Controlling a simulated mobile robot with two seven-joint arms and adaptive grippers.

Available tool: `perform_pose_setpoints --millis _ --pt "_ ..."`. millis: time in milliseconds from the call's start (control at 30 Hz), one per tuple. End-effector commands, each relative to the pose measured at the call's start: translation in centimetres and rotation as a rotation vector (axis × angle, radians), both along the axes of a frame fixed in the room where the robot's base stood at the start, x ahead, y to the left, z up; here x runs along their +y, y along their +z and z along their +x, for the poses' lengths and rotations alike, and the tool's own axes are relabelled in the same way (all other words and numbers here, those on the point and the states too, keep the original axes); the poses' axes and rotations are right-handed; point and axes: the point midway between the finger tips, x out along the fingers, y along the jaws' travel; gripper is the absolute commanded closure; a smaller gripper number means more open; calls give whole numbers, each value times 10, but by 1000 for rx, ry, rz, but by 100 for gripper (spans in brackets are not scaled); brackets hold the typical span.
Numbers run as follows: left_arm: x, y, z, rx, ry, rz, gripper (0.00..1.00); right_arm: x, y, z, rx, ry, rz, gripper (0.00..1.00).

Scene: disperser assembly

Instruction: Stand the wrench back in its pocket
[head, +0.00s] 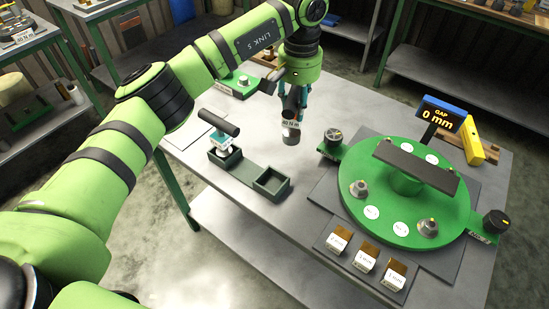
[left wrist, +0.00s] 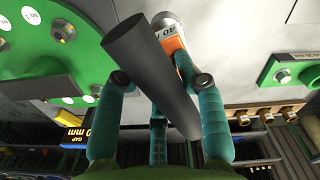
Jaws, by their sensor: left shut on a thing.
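My left gripper (head: 292,92) has its teal fingers closed around the dark handle of a wrench (head: 291,131). The wrench hangs above the table, behind the pocket tray. In the left wrist view, the dark bar of the wrench (left wrist: 145,70) crosses between the fingertips of the gripper (left wrist: 161,80), and its head shows an orange band and a white label. The dark green tray (head: 240,169) has two pockets. The right pocket (head: 271,182) is empty; the left one holds another wrench (head: 219,138) with a teal band and a black crossbar. My right gripper is not in view.
A green round disperser plate (head: 386,209) with a dark crossbar stands at the right, below a gap display (head: 441,114) reading 0 mm. Labelled blocks (head: 365,259) lie along the front. A green fixture (head: 239,84) stands at the back. The table between tray and disperser is clear.

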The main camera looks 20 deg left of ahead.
Motion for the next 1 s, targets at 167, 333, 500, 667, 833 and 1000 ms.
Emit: perform_pose_setpoints --millis 167,333,500,667,833,1000 --pt "8 -12 -25 0 -1 -1 100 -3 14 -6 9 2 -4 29" --pt "16 -29 -54 2 -1 -1 100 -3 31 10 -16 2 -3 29" --pt "22 -44 -78 1 1 -2 100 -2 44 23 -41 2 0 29" --pt "25 -52 -86 -3 1 -3 100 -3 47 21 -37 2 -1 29" --pt "25 -72 -88 3 3 -1 100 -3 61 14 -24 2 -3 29" --pt "25 -90 -87 -1 2 -2 100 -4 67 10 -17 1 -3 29"
